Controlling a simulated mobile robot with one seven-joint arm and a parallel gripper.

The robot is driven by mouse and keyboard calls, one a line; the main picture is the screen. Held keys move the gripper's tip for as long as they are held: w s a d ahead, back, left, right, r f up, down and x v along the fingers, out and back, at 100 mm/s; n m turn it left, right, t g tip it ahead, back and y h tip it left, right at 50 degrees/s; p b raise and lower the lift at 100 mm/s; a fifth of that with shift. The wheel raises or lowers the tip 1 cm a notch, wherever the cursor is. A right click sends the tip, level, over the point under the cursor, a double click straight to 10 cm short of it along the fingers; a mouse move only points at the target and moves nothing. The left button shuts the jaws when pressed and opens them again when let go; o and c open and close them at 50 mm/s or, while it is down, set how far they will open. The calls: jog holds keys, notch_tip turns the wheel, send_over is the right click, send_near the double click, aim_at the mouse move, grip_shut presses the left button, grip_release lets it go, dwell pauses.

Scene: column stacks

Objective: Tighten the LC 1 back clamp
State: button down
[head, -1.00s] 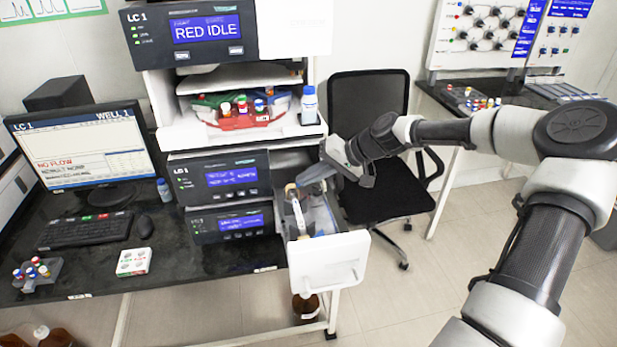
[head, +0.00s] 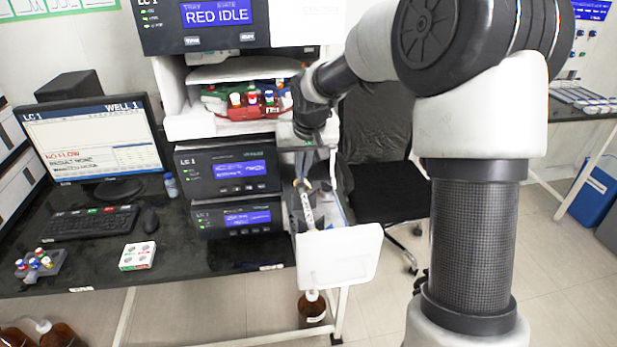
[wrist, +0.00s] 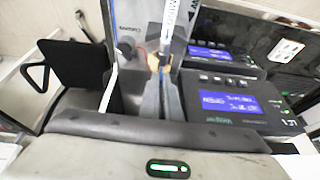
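The open drawer (head: 340,255) of the LC 1 stack holds a white column (head: 308,208) lying lengthwise. A tan, ring-like fitting (head: 304,186) sits at the column's back end and appears to be the back clamp. My gripper (head: 303,172) points down over the back of the drawer, right at this fitting. In the wrist view, my grey fingers (wrist: 161,85) lie close together, with their tips at the tan fitting (wrist: 157,62) and the printed column (wrist: 168,25) beyond. Whether the fingers touch or grip the fitting is unclear.
LC 1 modules with blue screens (head: 238,170) stand left of the drawer. A red rack of bottles (head: 250,105) sits on the shelf above. A black chair (head: 385,190) stands close on the right. A monitor (head: 90,140) and keyboard occupy the bench at left.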

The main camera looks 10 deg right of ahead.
aim_at(286, 199)
jog(key=a+h+b, duration=0.1)
jog(key=h+b, duration=0.1)
jog(key=b, duration=0.1)
jog(key=a+f+n+h+b, duration=0.1)
jog(key=a+h+b, duration=0.1)
jog(key=h+b, duration=0.1)
jog(key=shift+a, duration=0.1)
jog(key=shift+a+f+n+h+b, duration=0.25)
jog(key=shift+a+h+b, duration=0.1)
jog(key=shift+h+b, duration=0.5)
jog(key=shift+a+f+n+h+b, duration=0.15)
jog(key=shift+a+f+h+b, duration=0.3)
jog(key=shift+h, duration=0.6)
jog(key=shift+d+r, duration=0.1)
jog(key=shift+r, duration=0.1)
jog(key=c, duration=2)
grip_release()
jog(key=p+v, duration=0.2)
jog(key=v, duration=1.5)
jog(key=shift+s+a, duration=0.25)
jog(key=shift+s, duration=0.05)
